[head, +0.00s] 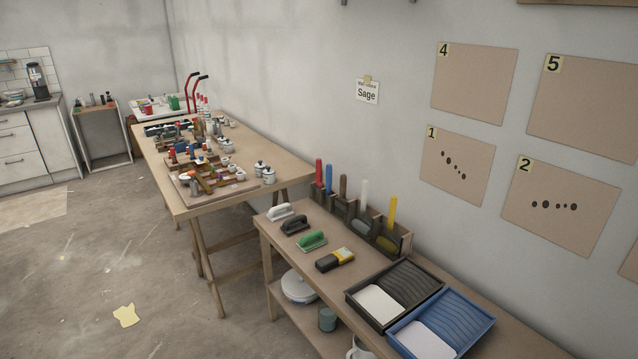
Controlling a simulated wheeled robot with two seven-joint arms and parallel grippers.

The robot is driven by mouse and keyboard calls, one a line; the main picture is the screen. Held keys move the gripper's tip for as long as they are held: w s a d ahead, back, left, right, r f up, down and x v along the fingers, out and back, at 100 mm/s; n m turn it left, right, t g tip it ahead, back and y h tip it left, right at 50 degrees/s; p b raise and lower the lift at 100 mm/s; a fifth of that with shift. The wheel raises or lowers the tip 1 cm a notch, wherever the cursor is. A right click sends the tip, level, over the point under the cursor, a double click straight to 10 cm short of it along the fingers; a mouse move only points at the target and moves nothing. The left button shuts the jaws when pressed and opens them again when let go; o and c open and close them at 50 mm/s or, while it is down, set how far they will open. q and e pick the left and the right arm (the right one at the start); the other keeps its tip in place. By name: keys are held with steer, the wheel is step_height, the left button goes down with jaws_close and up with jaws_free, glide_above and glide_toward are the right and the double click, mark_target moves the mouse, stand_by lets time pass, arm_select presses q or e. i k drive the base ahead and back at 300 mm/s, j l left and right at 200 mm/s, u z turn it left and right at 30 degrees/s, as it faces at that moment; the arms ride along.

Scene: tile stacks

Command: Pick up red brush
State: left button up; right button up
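A brush with a red handle (319,172) stands upright at the left end of a dark wooden holder (405,242) on the near workbench (274,230), against the wall. Its lower part is hidden in the holder. A blue-handled brush (329,178) stands right beside it, with a brown (343,187), a white (364,194) and a yellow one (393,211) further right in the same holder. Neither of my grippers shows in the head view.
A black (353,298) and a blue paint tray (488,318) sit to the right. A longer table (262,200) with many small items stands behind left. Floor (180,290) at left is mostly clear.

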mark_target(318, 185)
steer(key=z, duration=1.15)
steer(key=u, duration=1.3)
steer(key=i+j+z, duration=0.2)
steer(key=i+j, duration=0.65)
steer(key=j, duration=0.1)
